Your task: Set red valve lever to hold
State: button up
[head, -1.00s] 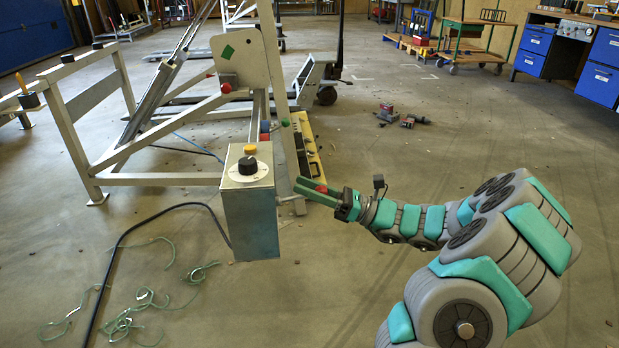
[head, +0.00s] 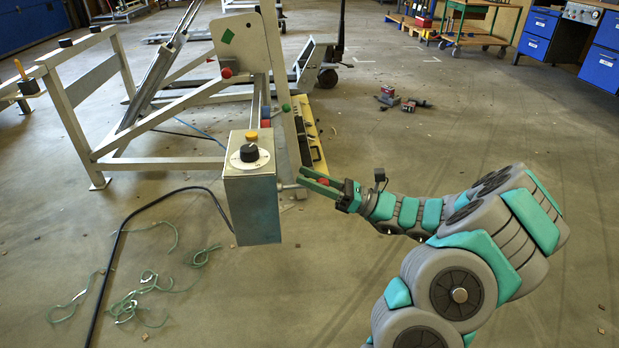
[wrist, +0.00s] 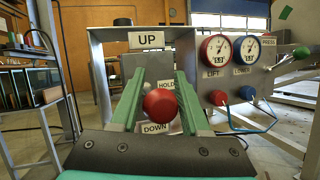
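The red valve lever's round knob (wrist: 160,105) shows in the wrist view in front of a metal panel box, between my gripper's two green fingers. The UP label (wrist: 150,40) is well above it, the HOLD label (wrist: 167,85) just above and right, the DOWN label (wrist: 155,128) just below. The knob partly covers HOLD; the lever's shaft is hidden behind it. My gripper (wrist: 160,78) is open around the knob, one finger on each side; I cannot tell whether either touches it. In the head view my gripper (head: 318,182) reaches left to the box's right side.
The grey control box (head: 251,208) has a black dial (head: 249,152) on top. Two gauges, red (wrist: 216,48) and blue (wrist: 247,50), sit right of the lever. The tilting frame (head: 160,163) stands behind. A black cable (head: 120,235) and green cord lie on the floor.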

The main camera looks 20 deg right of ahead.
jog(key=o, duration=0.4)
jog(key=shift+c, duration=0.2)
jog(key=v, duration=0.8)
jog(key=shift+r, duration=0.1)
